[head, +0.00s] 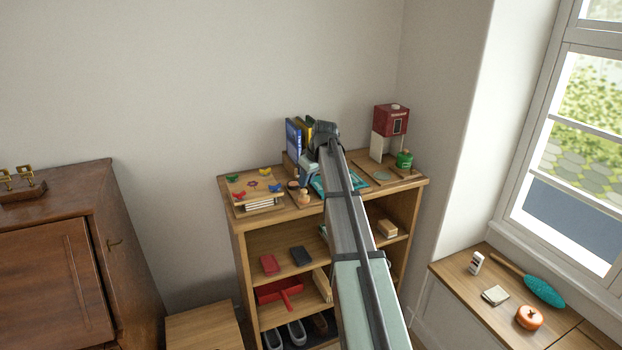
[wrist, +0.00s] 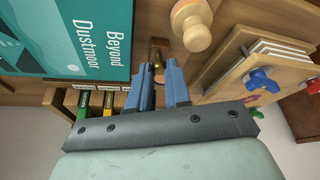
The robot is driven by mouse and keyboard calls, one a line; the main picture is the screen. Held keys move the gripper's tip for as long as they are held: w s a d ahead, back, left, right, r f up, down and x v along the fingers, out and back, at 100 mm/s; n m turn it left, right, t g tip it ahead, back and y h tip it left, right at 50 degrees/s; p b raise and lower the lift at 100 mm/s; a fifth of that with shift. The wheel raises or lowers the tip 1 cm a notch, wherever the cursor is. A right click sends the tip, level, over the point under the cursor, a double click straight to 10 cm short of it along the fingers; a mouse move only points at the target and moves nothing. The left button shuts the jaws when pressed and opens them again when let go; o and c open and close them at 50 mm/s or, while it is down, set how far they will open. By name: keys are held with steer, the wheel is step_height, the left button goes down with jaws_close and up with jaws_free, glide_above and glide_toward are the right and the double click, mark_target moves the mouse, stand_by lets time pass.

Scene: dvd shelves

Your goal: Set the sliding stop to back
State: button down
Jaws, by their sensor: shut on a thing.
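In the wrist view my gripper (wrist: 158,70) has its two blue fingers closed around a small brown, brass-toned piece (wrist: 158,50), which looks like the sliding stop. Its far part shows beyond the fingertips; the rest is hidden between the fingers. Upright cases with green and yellow spines (wrist: 96,103) stand beside the fingers, along a wooden rack edge. In the head view the cases (head: 294,136) stand on top of the shelf unit, and my arm hides the stop and the fingertips. I cannot tell how far along its track the stop sits.
A teal "Beyond Dustmoor" case (wrist: 75,38) lies flat close by. A turned wooden peg (wrist: 193,24) stands near the fingers. A board with coloured knobs (head: 240,190) is on the shelf top's left. A red-topped machine (head: 391,119) and green pot (head: 404,160) are at the right.

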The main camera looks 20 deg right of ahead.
steer(key=shift+a, duration=0.6)
steer(key=c, duration=1.1)
jaws_free()
steer(key=shift+r, duration=0.1)
steer(key=v, duration=1.3)
steer(key=shift+s+r, duration=0.2)
steer(key=shift+s, duration=0.05)
